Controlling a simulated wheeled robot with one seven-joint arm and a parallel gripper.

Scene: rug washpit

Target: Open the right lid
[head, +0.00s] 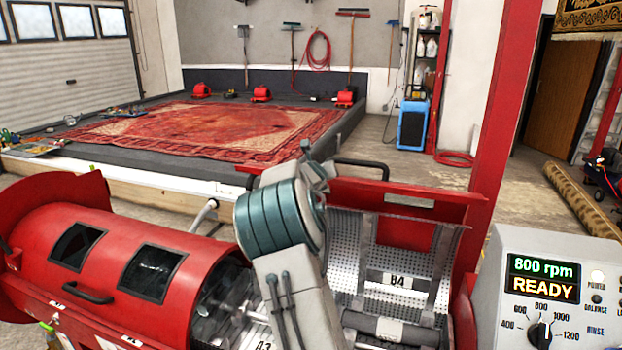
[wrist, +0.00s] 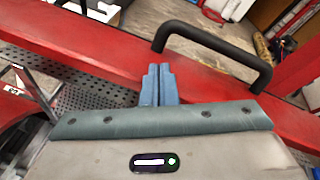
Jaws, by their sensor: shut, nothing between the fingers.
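The right lid (head: 455,205) of the red machine stands raised at the back. The perforated drum below it (head: 375,285) is uncovered. The lid's black handle (head: 362,163) shows above its top edge. In the wrist view, the red lid (wrist: 80,45) runs across the picture and its handle (wrist: 215,42) is right of my fingers. My gripper (wrist: 158,84) is shut and empty, with its blue fingertips together over the red panel. I cannot tell whether they touch it. In the head view, my arm covers part of the drum and the lid's left end.
The left lid (head: 115,232), with two dark windows and a handle, is down. A control panel (head: 555,290) reading 800 rpm READY stands at the right. A red post (head: 503,95) rises behind the machine. A rug (head: 200,128) lies on the platform beyond.

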